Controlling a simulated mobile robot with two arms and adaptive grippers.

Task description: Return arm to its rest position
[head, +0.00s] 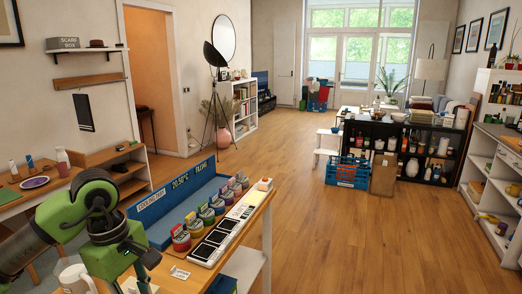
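My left arm, green and dark grey, comes in from the left edge and bends down at its green wrist joints over the near left end of the wooden table (176,284). The arm's end runs into the bottom edge of the picture, and its gripper fingers do not show. My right arm and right gripper are not in view.
A blue tray (152,212) marked "cooling tray" stands on the table behind several coloured round containers (206,213) and a white panel with dark squares (216,238). Open floor (330,230) lies to the right.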

